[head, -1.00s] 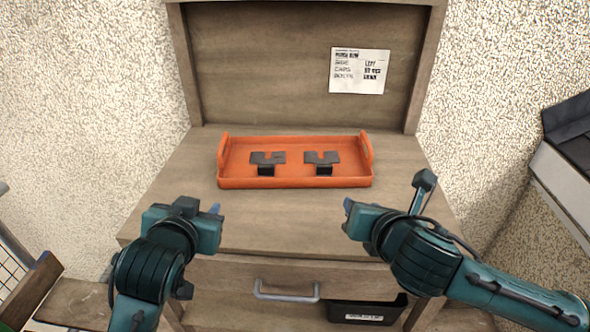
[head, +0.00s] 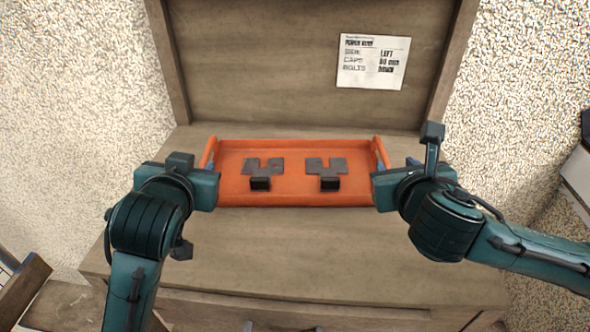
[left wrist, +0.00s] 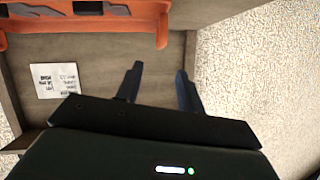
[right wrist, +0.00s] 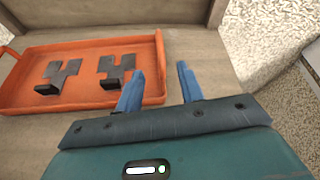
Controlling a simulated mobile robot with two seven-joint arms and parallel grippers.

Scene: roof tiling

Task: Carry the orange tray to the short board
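The orange tray (head: 290,198) lies flat on a wooden worktop, with two dark metal pieces (head: 263,170) (head: 325,170) in it. It also shows in the left wrist view (left wrist: 90,22) and the right wrist view (right wrist: 100,47). My left gripper (head: 212,166) is at the tray's left end, its fingers apart and empty, with the end handle ahead of the gap. My right gripper (head: 412,162) is at the right end, also open, with that end wall in line with its finger gap. I cannot pick out a short board.
A wooden back panel (head: 290,60) with a paper note (head: 373,62) rises behind the tray. The worktop (head: 300,250) is bare in front of the tray. Rough pale walls (head: 75,120) flank the cabinet. A wooden piece (head: 25,290) shows at lower left.

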